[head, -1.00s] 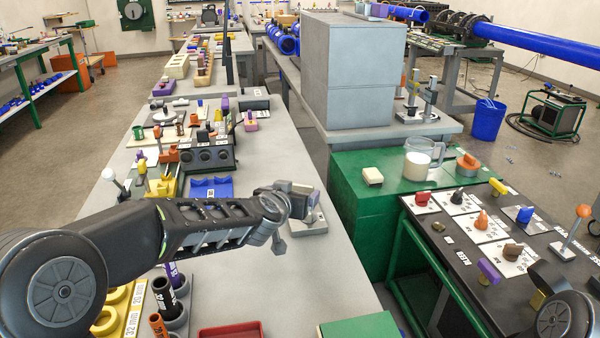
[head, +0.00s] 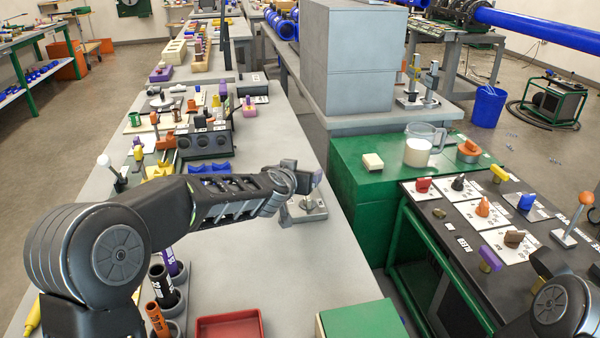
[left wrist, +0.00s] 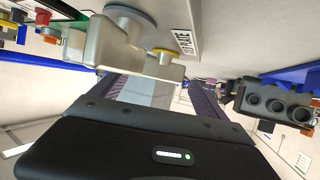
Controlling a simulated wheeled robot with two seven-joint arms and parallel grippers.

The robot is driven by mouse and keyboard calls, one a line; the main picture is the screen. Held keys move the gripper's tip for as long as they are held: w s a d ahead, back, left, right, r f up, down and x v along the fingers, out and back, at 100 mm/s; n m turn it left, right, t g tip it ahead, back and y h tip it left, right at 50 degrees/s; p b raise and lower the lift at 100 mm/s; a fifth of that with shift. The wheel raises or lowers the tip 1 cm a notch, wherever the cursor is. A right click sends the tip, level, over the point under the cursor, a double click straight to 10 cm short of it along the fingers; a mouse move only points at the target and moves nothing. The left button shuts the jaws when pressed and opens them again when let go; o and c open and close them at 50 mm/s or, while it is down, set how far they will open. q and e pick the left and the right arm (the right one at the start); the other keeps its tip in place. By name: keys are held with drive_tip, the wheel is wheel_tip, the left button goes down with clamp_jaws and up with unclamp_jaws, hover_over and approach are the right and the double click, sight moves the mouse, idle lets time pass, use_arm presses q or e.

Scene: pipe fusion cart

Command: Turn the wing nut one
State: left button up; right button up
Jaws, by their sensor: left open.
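My left gripper (head: 298,178) is open and hangs above a small grey plate (head: 312,213) near the right edge of the long grey table. A small metal fitting (head: 304,203) stands on that plate, partly covered by the gripper; I cannot tell whether it is the wing nut. A pale blocky part (left wrist: 112,46) shows close by, above the left finger in the picture. My right gripper is out of view; only part of its arm shows.
A black board (head: 500,235) with several coloured knobs stands at the right. A green cabinet (head: 350,193) carries a clear jug (head: 419,148). Dark cups with pipes (head: 165,290), a red tray (head: 229,328) and a green box (head: 362,320) are at the front. A three-hole block (left wrist: 277,105) shows in the wrist view.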

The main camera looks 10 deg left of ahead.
use_arm(q)
drive_tip(key=shift+x, duration=1.2)
drive_tip(key=c, duration=1.4)
drive_tip(key=y+p, duration=0.1)
drive_tip(key=p, duration=0.2)
drive_tip(key=shift+d+r+n, duration=0.1)
drive_tip(key=shift+r+n, duration=0.2)
drive_tip(key=shift+n, duration=0.1)
drive_tip(key=shift+y+p, duration=0.3)
drive_tip(key=shift+p, duration=0.25)
drive_tip(key=shift+f+n, duration=0.2)
drive_tip(key=shift+n, duration=0.1)
drive_tip(key=shift+f, duration=0.1)
